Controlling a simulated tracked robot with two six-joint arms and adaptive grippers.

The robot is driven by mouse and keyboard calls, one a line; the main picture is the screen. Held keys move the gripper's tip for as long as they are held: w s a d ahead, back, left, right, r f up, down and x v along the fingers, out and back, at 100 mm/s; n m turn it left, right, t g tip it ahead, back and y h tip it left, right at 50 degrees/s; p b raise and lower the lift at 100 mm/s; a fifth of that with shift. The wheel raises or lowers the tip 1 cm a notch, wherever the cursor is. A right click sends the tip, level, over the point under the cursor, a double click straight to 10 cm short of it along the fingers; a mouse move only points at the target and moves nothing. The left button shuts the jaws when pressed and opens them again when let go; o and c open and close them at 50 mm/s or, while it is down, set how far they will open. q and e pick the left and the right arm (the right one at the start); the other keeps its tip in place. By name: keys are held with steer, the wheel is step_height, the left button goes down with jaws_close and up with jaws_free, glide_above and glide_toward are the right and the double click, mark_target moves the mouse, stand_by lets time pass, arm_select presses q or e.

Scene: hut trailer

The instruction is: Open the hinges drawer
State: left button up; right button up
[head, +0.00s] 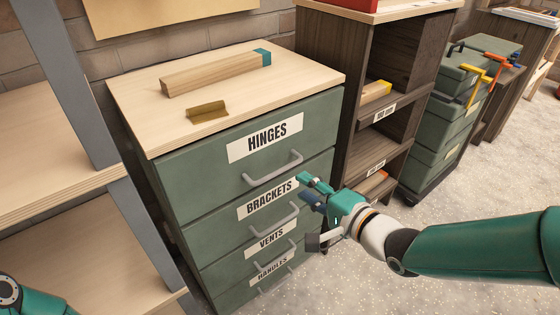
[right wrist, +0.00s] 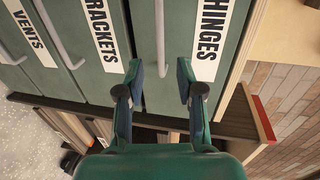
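The green drawer cabinet (head: 185,200) has a top drawer labelled HINGES (head: 264,137), which looks shut. Its grey bar handle (head: 272,169) sits below the label; it also shows in the right wrist view (right wrist: 160,45). My right gripper (head: 308,188) is open and empty. In the head view it is right of and below the hinges handle, apart from it, in front of the BRACKETS drawer. In the right wrist view, the hinges handle lines up between the open fingertips (right wrist: 158,75). My left gripper is not in view; only part of my left arm shows at bottom left.
A wooden block (head: 215,75) and a small brass hinge-like piece (head: 207,111) lie on the cabinet top. A brown shelf unit (head: 350,130) stands close on the right, a grey-framed shelf (head: 80,80) on the left. The floor (head: 470,185) at right is clear.

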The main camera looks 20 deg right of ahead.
mark_target(279, 171)
arm_select(q)
steer(key=shift+b, duration=0.4)
arm_select(e)
steer(key=shift+x, duration=5)
steer(key=shift+c, duration=0.3)
jaws_close()
